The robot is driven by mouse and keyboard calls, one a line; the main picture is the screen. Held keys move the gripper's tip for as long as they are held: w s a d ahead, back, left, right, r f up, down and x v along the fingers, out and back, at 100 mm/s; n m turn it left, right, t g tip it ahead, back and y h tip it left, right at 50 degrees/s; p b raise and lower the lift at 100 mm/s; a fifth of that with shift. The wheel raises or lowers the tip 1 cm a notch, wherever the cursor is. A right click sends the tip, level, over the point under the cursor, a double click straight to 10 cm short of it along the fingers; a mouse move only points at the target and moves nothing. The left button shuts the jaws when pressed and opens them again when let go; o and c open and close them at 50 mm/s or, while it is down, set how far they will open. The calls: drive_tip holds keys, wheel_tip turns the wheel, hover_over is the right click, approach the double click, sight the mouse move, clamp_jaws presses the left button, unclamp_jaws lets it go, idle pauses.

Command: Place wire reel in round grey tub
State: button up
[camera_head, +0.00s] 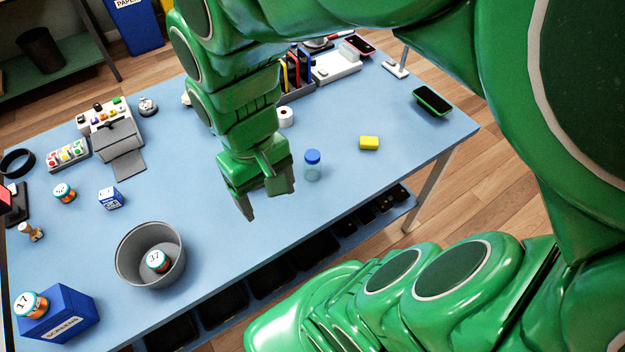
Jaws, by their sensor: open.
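The round grey tub (126,268) stands on the blue table at the lower left. A small orange, white and teal round item marked 37 (157,261) lies inside it. A similar item marked 17 (31,305) sits on top of a blue SCREENS box (62,318), and another numbered one (64,193) stands on the table at the left. They look like reels, but I cannot tell for certain. My gripper (267,203) is open and empty above the table, right of the tub and left of a blue-capped clear jar (312,165).
A small blue-and-white box (110,198) stands behind the tub. A grey machine (112,130), a tray of coloured buttons (68,154) and a white roll (285,117) are farther back. Table between tub and gripper is clear.

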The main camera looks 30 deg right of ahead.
drive_tip(key=s+d+r+m, duration=0.1)
drive_tip(key=s+d+r, duration=0.1)
drive_tip(key=s, duration=0.3)
drive_tip(key=shift+d, duration=0.5)
